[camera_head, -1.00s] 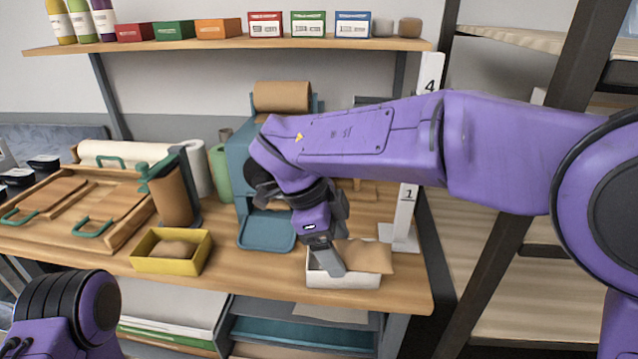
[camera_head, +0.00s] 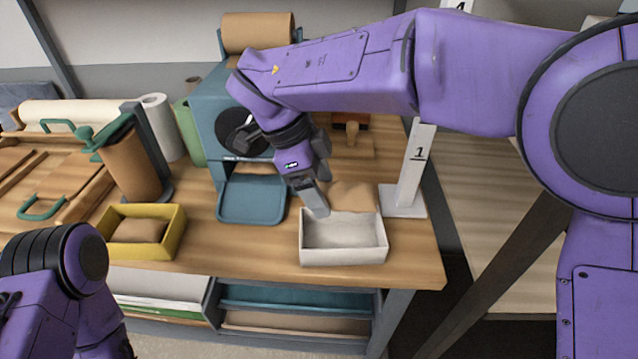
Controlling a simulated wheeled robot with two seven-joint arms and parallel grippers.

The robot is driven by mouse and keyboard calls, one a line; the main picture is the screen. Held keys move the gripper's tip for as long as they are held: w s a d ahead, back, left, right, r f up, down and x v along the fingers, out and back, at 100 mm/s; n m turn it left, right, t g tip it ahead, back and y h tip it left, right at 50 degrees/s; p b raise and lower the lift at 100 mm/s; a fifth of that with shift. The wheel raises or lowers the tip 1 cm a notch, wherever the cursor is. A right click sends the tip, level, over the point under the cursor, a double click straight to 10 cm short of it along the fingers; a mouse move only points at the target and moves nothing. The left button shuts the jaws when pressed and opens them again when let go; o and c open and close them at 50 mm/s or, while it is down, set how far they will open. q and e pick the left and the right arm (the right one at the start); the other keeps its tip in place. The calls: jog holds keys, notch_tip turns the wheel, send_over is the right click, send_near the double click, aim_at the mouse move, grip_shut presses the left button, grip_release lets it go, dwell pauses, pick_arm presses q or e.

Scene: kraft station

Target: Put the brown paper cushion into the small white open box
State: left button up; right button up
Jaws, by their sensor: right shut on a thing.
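The small white open box (camera_head: 343,255) stands near the front right of the wooden table, and its visible inside is empty. The brown paper cushion (camera_head: 354,195) shows just behind the box's far wall. My right gripper (camera_head: 317,206) points down at the box's far left corner and is shut on the cushion's left side. The gripper hides part of the cushion, and the box's far wall covers its lower edge. Whether the cushion touches the table or the box is unclear. My left arm shows at the lower left, but its gripper is out of view.
A yellow box (camera_head: 168,247) with another brown cushion (camera_head: 138,230) stands to the left. A blue dispenser with a tray (camera_head: 252,203) is between the boxes. A white sign marked 1 (camera_head: 416,165) stands right of the cushion. The table's front edge is close to the white box.

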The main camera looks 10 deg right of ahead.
jog(key=shift+w, duration=0.1)
jog(key=shift+s+r, duration=0.25)
jog(key=shift+s, duration=0.2)
jog(key=shift+f, duration=0.1)
jog(key=shift+w+f+b, duration=0.2)
jog(key=shift+f+b, duration=0.3)
jog(key=shift+f, duration=0.5)
jog(key=shift+s+a+f+b, duration=0.1)
jog(key=shift+f+b, duration=0.3)
jog(key=shift+f, duration=0.45)
jog(key=shift+f+b, duration=0.45)
jog(key=shift+f, duration=0.75)
jog(key=o, duration=1)
